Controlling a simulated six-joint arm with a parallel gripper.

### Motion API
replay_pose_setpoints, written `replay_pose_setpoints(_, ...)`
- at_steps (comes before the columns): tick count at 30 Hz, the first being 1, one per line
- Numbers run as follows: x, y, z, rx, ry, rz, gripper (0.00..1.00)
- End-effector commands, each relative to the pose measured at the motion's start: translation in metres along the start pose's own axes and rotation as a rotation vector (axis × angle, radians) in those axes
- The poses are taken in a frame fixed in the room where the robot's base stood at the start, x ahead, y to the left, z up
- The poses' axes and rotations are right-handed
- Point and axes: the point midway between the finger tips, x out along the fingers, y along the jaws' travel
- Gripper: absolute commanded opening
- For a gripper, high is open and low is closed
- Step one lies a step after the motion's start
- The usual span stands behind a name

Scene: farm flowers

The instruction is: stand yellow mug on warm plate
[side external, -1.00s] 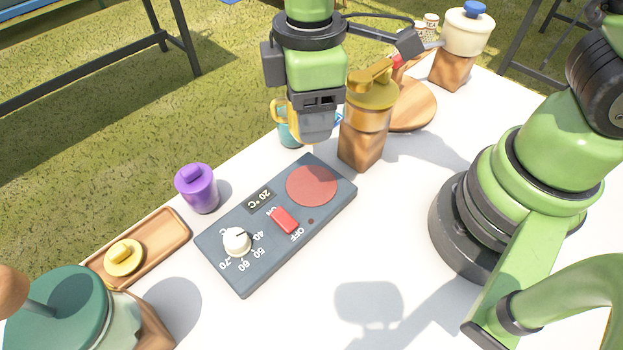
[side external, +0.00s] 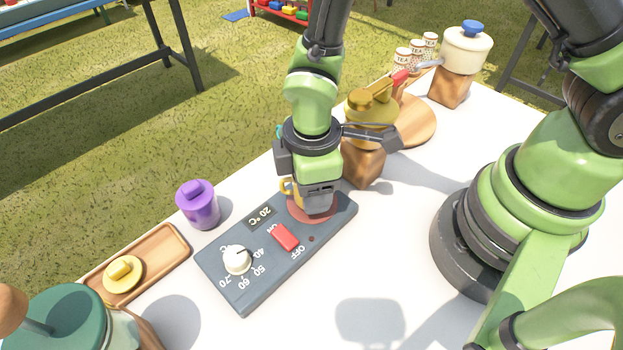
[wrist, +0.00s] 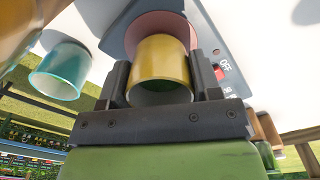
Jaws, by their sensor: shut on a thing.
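The yellow mug (wrist: 161,60) is between the two fingers of my gripper (wrist: 163,85) in the wrist view, and its open rim faces the camera. In the side view my gripper (side external: 317,205) is low over the red round plate (side external: 298,212) of the dark warmer (side external: 245,290). There, only the mug's yellow handle (side external: 287,190) shows beside the gripper. The red plate (wrist: 163,22) also shows right behind the mug in the wrist view. Whether the mug's base touches the plate cannot be told. The warmer has a white dial, a red switch and a 20 °C display.
A yellow-lidded container (side external: 362,150) on a wooden block stands close behind my gripper. A teal cup (wrist: 61,70) is left of the mug in the wrist view. A purple lidded cup (side external: 198,205) and a wooden tray (side external: 170,255) are left.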

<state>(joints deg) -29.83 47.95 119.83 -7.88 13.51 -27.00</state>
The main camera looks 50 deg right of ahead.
Motion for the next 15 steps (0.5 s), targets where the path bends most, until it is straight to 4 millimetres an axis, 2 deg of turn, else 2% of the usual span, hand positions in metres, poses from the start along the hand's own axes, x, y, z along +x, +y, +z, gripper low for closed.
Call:
replay_pose_setpoints(5,0.0033,0.0,0.0001,0.0,-0.001,0.0,0.25)
replay_pose_setpoints(6,0.0028,0.0,0.0,0.0,0.0,0.0,0.67)
replay_pose_setpoints(8,0.0027,0.0,-0.0001,0.0,0.0,0.0,0.81)
replay_pose_setpoints(9,0.0026,0.0,-0.0001,0.0,0.0,0.0,0.83)
replay_pose_setpoints(15,0.0024,0.0,0.0,-0.001,0.0,0.0,0.83)
